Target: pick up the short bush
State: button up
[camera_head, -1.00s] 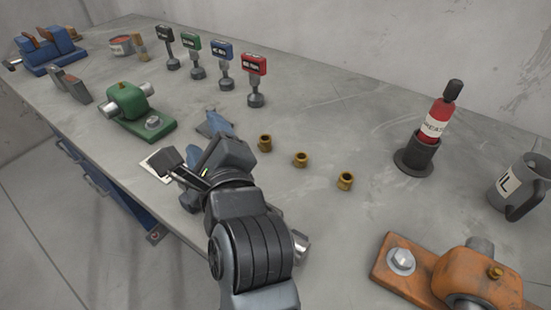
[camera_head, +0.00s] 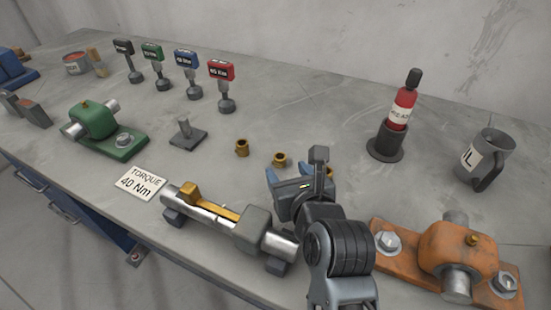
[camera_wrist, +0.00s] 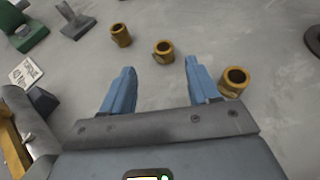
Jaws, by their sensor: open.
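Three brass-coloured bushes stand in a row on the bench: a left one (camera_head: 242,148), a middle one (camera_head: 280,160) and a right one mostly hidden behind my gripper in the head view. The wrist view shows the left bush (camera_wrist: 121,36), the middle bush (camera_wrist: 163,53) and the right bush (camera_wrist: 233,84). The middle one looks the shortest. My gripper (camera_wrist: 160,68) is open and empty, its blue fingers pointing toward the row. The middle bush appears just beyond the gap between the fingertips. The right bush is beside the right finger.
A shaft assembly (camera_head: 218,215) lies left of my gripper, by a torque card (camera_head: 140,182). A small grey stand (camera_head: 186,136), green bearing block (camera_head: 98,124) and orange block (camera_head: 455,250) stand around. A red bottle (camera_head: 403,106) and grey jug (camera_head: 488,155) are at right.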

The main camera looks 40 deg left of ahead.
aim_at(281, 159)
jog(key=x, duration=0.6)
jog(key=shift+w, duration=0.45)
grip_shut()
